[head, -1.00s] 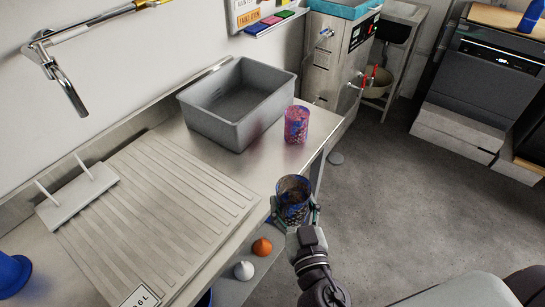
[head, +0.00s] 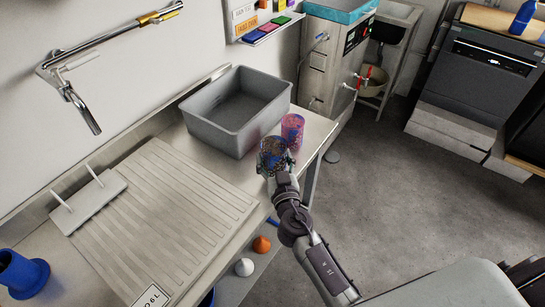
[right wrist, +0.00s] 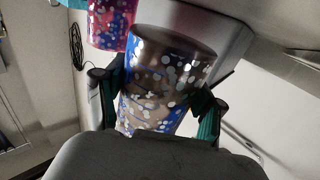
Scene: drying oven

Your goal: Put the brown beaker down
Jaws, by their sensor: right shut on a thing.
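The brown beaker (head: 272,153), speckled with blue and white, is held in my right gripper (head: 276,168) over the right part of the steel counter (head: 218,160). I cannot tell whether its base touches the counter. In the right wrist view the beaker (right wrist: 165,80) fills the space between the two green-padded fingers, which are closed around its sides. A pink and blue beaker (head: 292,129) stands on the counter just behind and to the right of it. My left gripper is not in view.
A grey bin (head: 236,110) stands on the counter behind the brown beaker. A ribbed drainboard (head: 165,215) lies to the left. A wall tap (head: 85,105) hangs above. The counter's front edge drops to a lower shelf holding an orange (head: 262,244) and a white cone-shaped thing (head: 244,267).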

